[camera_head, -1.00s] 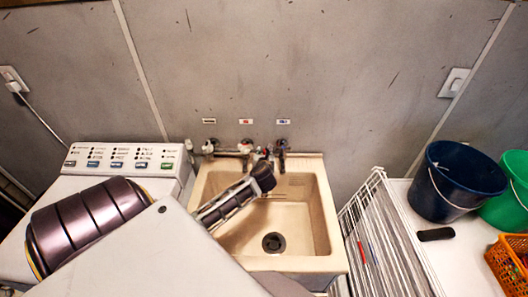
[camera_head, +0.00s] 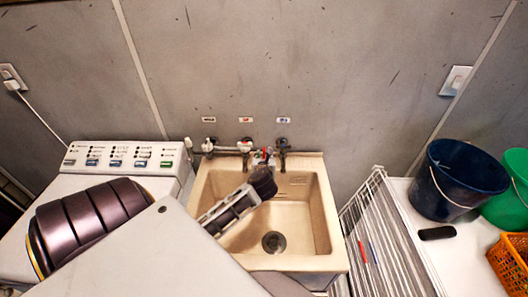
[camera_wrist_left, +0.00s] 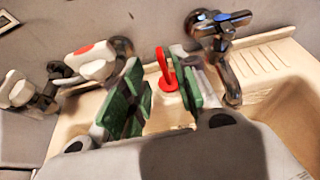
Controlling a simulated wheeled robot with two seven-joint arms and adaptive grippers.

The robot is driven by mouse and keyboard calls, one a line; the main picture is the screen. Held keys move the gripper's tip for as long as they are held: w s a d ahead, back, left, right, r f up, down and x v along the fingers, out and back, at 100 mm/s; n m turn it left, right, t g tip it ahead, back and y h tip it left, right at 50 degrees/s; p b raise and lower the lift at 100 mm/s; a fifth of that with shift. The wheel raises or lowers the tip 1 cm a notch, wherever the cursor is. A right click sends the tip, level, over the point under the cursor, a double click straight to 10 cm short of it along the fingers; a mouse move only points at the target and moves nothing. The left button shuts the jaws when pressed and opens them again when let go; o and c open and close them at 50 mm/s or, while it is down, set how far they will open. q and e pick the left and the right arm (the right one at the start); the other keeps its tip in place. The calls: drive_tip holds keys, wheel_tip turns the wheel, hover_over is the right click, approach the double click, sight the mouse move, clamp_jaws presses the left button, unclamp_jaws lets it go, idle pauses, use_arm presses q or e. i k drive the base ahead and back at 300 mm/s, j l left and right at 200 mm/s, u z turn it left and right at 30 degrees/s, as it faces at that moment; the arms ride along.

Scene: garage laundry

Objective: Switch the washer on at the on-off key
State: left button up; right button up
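The white washer (camera_head: 75,185) stands at the left. Its sloped panel (camera_head: 130,148) carries several keys: a grey one at the left, blue ones, and a green key (camera_head: 166,163) at the right end. The labels are too small to read, so I cannot tell which is the on-off key. My left arm crosses in front of the washer and hides much of its top. My left gripper (camera_head: 264,180) is over the sink, to the right of the panel and apart from it. In the wrist view its green-padded fingers (camera_wrist_left: 160,92) are apart. My right gripper is out of view.
The beige sink (camera_head: 322,215) has taps (camera_head: 245,146) along its back. A red piece (camera_wrist_left: 167,72) shows between the fingers in the wrist view; I cannot tell its depth. A white rack (camera_head: 365,225), a blue bucket (camera_head: 450,180), a green bucket (camera_head: 495,205) and an orange basket (camera_head: 510,262) are at right.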

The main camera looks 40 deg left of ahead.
sight(67, 162)
drive_tip(key=u, duration=2.7)
